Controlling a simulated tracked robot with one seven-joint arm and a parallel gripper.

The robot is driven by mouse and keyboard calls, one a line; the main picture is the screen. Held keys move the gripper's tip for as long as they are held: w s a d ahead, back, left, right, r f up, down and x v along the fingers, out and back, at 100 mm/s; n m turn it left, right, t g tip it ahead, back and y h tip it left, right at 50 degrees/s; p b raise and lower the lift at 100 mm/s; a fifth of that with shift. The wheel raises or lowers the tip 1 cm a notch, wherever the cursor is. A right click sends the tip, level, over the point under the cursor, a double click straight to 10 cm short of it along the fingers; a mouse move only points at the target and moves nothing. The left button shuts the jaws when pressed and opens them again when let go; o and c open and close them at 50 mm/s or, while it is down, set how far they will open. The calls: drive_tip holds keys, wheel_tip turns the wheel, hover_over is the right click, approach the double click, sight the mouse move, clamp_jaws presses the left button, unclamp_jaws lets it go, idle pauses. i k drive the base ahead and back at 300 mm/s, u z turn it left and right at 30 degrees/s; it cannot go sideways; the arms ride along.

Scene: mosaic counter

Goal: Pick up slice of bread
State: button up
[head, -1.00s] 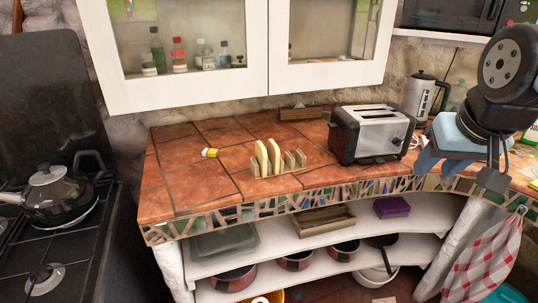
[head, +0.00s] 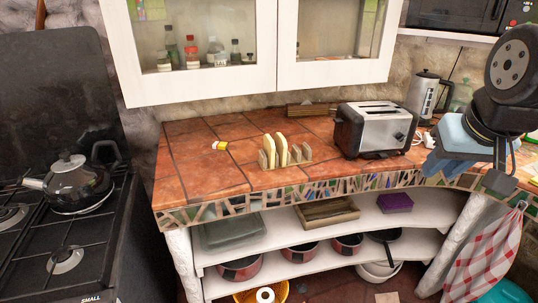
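Two pale slices of bread stand upright in a small wooden rack (head: 303,156) on the red-tiled counter. The left slice (head: 269,147) and the right slice (head: 281,148) sit side by side in the rack's left slots. The slots to their right look empty. My gripper (head: 499,180) is at the right of the head view, at the end of my dark arm, well apart from the bread. Its fingers are dark and poorly shown, so I cannot tell whether they are open or shut.
A toaster (head: 378,128) stands right of the rack, with a kettle (head: 424,96) behind it. White cabinets (head: 195,84) hang above. A stove (head: 67,228) is at left. Tiles around the rack are mostly clear.

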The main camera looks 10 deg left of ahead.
sight(270, 148)
drive_tip(key=u, duration=0.05)
drive_tip(key=k, duration=0.4)
drive_tip(key=z, duration=0.25)
drive_tip(key=i, duration=1.35)
drive_tip(key=u, duration=0.6)
